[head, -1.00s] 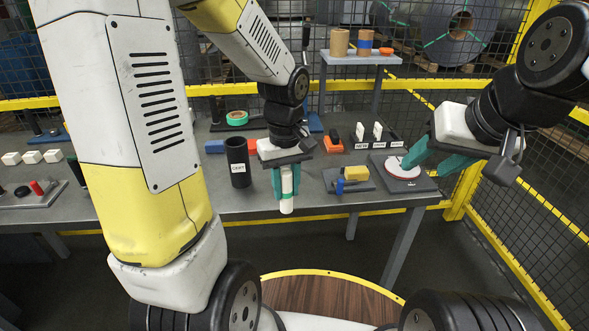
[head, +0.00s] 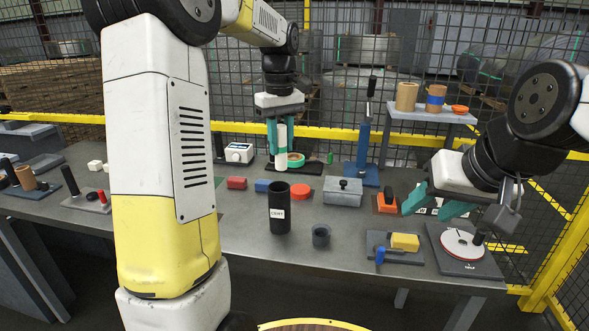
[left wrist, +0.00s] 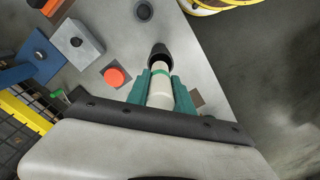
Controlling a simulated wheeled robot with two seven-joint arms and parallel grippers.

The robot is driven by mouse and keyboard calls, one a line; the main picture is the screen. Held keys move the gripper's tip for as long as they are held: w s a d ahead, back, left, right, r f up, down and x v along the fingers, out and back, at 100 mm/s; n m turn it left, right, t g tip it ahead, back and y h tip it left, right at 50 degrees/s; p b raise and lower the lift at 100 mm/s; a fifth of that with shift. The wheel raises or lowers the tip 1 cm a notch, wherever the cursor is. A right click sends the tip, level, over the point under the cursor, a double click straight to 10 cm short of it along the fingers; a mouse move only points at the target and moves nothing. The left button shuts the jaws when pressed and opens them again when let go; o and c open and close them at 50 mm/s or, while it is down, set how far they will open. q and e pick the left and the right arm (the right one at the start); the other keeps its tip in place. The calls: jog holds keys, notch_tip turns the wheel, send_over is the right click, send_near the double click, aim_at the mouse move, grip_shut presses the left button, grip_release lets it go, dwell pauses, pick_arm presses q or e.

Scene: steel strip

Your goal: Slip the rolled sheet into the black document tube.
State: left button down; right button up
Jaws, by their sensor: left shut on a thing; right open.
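The rolled sheet (head: 281,152) is a white upright roll; a green band (left wrist: 160,72) shows around it in the left wrist view. My left gripper (head: 280,128) is shut on it, with a teal finger on either side. The black document tube (head: 279,215), with a white CERT label, stands upright on the grey table with its open mouth up. In the left wrist view the roll points toward the tube mouth (left wrist: 160,50). My right gripper (head: 431,207) is open and empty at the right.
A small dark round cup or cap (head: 321,235) stands close right of the tube. A grey lidded box (head: 343,193), an orange disc (head: 300,190) and a pad with a yellow block (head: 404,242) lie nearby. A green tape roll (head: 292,160) lies behind.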

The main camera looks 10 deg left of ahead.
pick_arm(q)
jog(key=shift+w+a+r, duration=0.25)
jog(key=shift+a+r, duration=0.25)
jog(key=shift+f, duration=0.1)
notch_tip(320, 180, down, 10)
jog(key=shift+f, duration=0.15)
dwell(1.1)
jog(key=c, duration=1)
grip_release()
jog(key=shift+c, duration=0.2)
